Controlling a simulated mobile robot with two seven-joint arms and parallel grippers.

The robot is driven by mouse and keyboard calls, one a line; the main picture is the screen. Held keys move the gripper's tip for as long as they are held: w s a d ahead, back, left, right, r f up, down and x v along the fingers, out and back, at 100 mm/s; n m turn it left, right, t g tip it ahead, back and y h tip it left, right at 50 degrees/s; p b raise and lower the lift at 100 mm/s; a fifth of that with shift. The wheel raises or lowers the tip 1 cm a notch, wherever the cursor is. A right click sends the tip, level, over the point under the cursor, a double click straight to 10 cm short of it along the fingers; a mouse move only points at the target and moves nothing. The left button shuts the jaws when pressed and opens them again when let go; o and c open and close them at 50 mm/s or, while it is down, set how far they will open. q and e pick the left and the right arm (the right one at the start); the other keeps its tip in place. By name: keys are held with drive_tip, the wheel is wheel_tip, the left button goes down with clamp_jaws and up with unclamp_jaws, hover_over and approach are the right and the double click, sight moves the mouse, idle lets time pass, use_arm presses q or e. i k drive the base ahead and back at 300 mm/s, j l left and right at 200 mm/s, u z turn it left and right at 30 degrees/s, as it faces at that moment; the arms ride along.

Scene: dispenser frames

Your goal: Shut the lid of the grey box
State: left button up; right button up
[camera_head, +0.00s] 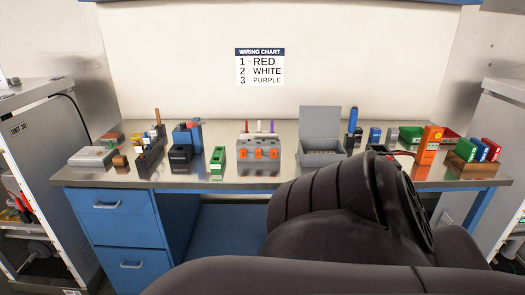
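The grey box (322,158) stands on the metal bench, right of the middle. Its lid (320,121) is raised and stands upright at the back, so the box is open. What lies inside is too small to tell. A large dark arm link of mine fills the lower right and middle of the view, in front of the bench. Neither of my grippers shows in the head view.
A metal bench (285,184) carries a grey block with red, white and purple wires (260,148) left of the box. A blue-handled screwdriver (352,122) stands close on its right. Red, blue and green items (478,149) sit far right. A wiring chart (260,67) hangs behind.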

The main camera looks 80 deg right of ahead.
sight(314, 121)
drive_tip(key=z, duration=2.85)
drive_tip(key=i+j+z, duration=0.25)
drive_tip(key=i+j, duration=0.55)
drive_tip(key=i, duration=0.05)
